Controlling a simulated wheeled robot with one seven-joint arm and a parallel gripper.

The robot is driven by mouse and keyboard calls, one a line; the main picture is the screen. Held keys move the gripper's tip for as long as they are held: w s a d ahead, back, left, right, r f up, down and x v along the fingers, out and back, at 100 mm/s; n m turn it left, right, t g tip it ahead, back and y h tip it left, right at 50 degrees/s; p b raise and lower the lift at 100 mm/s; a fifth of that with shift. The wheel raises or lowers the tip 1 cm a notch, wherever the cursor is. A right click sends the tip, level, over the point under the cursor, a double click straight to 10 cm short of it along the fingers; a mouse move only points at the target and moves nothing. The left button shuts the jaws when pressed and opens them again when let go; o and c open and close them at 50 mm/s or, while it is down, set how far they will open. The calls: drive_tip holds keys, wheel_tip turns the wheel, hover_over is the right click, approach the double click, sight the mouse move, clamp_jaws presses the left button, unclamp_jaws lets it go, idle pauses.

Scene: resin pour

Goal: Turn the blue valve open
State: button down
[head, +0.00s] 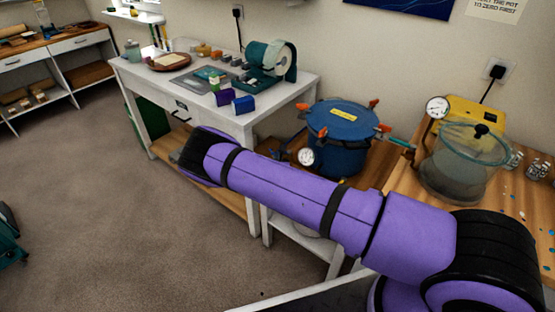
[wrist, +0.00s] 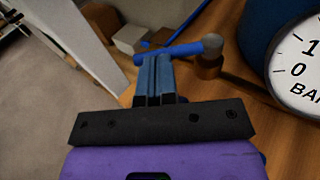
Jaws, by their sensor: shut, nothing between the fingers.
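In the wrist view, the blue valve (wrist: 190,49) shows as a blue lever lying across the picture, with a rounded end at its right. A brownish fitting (wrist: 209,68) sits under that end. My gripper (wrist: 153,62) is shut and empty, its fingertips right at the near side of the lever. I cannot tell whether they touch it. In the head view, the blue pressure pot (head: 336,152) stands on the wooden surface behind my purple arm. My gripper is not clearly visible there, and the valve is too small or hidden to make out.
A dial gauge (wrist: 302,72) and the pot's blue wall are close to the right of my gripper. A white table leg (wrist: 82,45) stands to the left. A glass chamber (head: 463,165) is right of the pot. A white workbench (head: 290,90) stands left of it.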

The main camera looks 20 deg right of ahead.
drive_tip(key=shift+w+a, duration=0.1)
drive_tip(key=w+m+g+h, duration=0.1)
drive_tip(key=m+h, duration=0.1)
drive_tip(key=w+m+g+h, duration=0.1)
drive_tip(key=m+g+h, duration=0.1)
drive_tip(key=h, duration=0.1)
drive_tip(key=w+m+g+h, duration=0.1)
drive_tip(key=m+h, duration=0.1)
drive_tip(key=shift+w+g+h, duration=0.1)
drive_tip(key=shift+g+h, duration=0.2)
drive_tip(key=shift+w, duration=0.45)
drive_tip(key=w+a+f+v, duration=0.1)
drive_tip(key=v, duration=1.2)
drive_tip(key=shift+a, duration=0.25)
